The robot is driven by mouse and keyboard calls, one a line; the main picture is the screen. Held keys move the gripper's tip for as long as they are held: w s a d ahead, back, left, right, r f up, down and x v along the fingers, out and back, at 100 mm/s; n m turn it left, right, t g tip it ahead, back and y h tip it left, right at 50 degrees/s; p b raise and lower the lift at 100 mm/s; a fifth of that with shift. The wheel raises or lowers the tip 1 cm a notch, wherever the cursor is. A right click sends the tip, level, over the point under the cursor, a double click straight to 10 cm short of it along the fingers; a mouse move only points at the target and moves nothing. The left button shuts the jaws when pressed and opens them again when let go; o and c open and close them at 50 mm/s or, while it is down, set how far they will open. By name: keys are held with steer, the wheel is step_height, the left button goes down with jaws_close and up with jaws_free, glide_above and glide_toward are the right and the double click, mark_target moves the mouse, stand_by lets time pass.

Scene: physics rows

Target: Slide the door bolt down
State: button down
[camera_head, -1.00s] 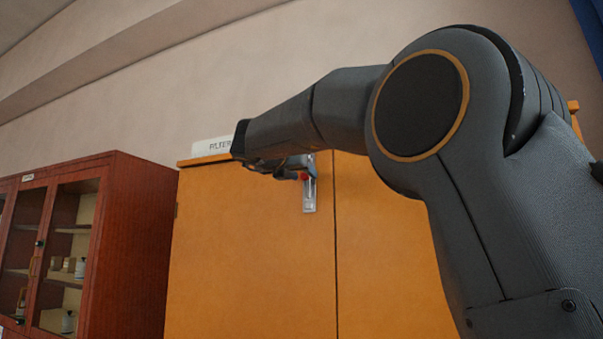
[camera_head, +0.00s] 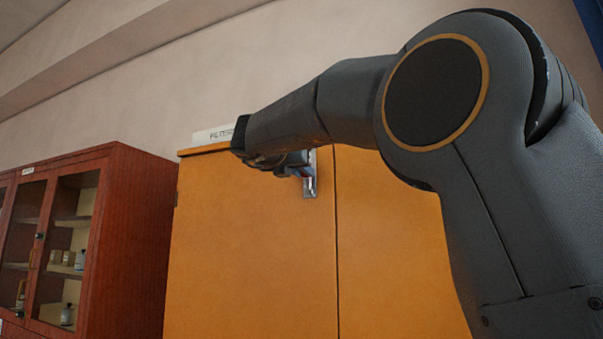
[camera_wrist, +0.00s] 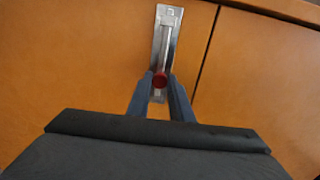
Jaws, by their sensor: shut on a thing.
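The door bolt (camera_wrist: 165,42) is a silver plate with a rod on the orange cabinet door, left of the seam between the doors. Its red knob (camera_wrist: 160,80) sits between the two fingers of my gripper (camera_wrist: 160,84) in the wrist view, and the gripper is shut on it. In the head view the lower part of the bolt plate (camera_head: 310,186) shows beside my gripper (camera_head: 300,170), near the top of the cabinet. My gripper and wrist hide much of the bolt there.
The orange cabinet (camera_head: 250,240) fills the middle, with a white labelled sign (camera_head: 212,134) on top. A dark red glass-door cabinet (camera_head: 130,240) stands to its left, holding several small jars. My arm covers the right side.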

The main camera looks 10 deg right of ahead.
steer(key=shift+f, duration=0.35)
steer(key=c, duration=1.6)
jaws_free()
steer(key=shift+r, duration=0.1)
steer(key=shift+b+v, duration=1.45)
steer(key=shift+v, duration=2.45)
